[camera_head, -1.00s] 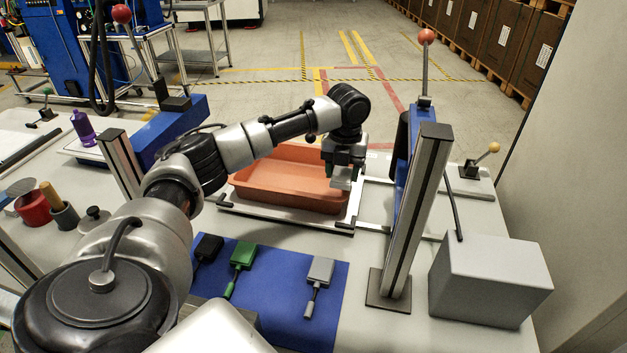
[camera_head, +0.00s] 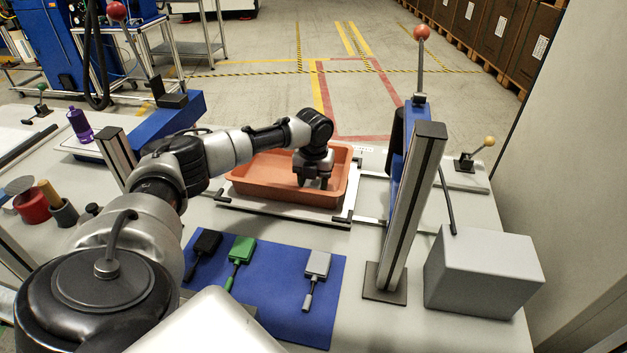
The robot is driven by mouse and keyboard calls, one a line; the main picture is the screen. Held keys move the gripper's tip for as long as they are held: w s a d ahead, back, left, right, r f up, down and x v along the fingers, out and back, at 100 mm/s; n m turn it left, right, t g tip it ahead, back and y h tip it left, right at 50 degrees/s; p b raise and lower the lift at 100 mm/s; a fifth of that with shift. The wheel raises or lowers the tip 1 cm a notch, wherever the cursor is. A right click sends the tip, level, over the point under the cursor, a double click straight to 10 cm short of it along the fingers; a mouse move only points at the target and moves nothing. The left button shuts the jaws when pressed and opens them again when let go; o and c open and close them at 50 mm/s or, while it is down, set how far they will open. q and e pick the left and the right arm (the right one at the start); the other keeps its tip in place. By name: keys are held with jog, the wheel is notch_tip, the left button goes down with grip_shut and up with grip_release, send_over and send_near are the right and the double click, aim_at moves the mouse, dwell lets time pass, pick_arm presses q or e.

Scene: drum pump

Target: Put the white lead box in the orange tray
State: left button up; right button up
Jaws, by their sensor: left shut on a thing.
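The orange tray (camera_head: 257,190) stands in the middle of the bench on a light frame. My left gripper (camera_head: 312,184) points down inside the tray's outline, near its right end. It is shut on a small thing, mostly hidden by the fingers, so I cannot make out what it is. A pale grey-white box with a short lead (camera_head: 317,264) lies on the right part of the blue mat (camera_head: 270,305), apart from the gripper. My right gripper is not in view.
A green lead box (camera_head: 241,249) and a black lead box (camera_head: 207,243) lie on the mat. A metal post (camera_head: 412,210) with a blue lever stands right of the tray, beside a grey block (camera_head: 482,272). A red cup (camera_head: 32,206) and a purple bottle (camera_head: 80,124) stand left.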

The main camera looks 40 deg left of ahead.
pick_arm(q)
jog(key=o, duration=0.9)
jog(key=shift+f, duration=0.15)
notch_tip(320, 180, up, 12)
jog(key=shift+r+b, duration=0.2)
jog(key=shift+b, duration=0.4)
